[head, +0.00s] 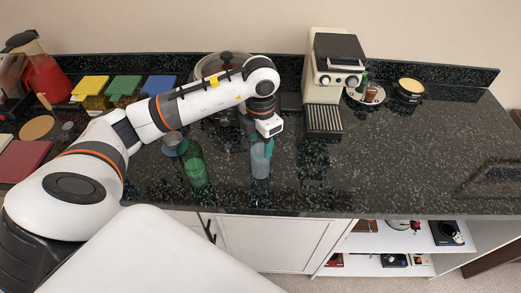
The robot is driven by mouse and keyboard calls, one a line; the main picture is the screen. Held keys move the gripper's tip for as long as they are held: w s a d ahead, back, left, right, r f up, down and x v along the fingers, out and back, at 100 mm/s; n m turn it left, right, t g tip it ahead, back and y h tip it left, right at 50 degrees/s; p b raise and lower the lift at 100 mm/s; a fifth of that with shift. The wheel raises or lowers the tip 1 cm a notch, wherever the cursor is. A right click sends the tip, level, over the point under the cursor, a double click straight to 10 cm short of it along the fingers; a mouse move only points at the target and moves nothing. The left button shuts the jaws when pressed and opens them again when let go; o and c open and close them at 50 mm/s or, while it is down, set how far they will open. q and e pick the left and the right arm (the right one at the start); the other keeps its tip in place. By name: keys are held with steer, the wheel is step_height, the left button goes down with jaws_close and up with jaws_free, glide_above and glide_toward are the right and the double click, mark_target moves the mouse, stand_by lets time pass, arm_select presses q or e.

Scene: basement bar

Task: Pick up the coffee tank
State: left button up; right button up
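A clear, bluish upright container (260,163), which looks like the coffee tank, is on the dark speckled counter near the middle of the head view. My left arm reaches in from the left over the counter. My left gripper (267,146) points down at the top of this container, with a teal finger against or just in front of its upper right side. The other finger is hidden, so I cannot tell whether it grips. My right gripper is out of view. The cream coffee machine (313,72) stands behind, to the right.
A green glass (193,166) and a small bluish glass (174,143) stand left of the container. The counter's right half (420,150) is mostly clear.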

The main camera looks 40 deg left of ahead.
arm_select(q)
steer(key=c, duration=0.5)
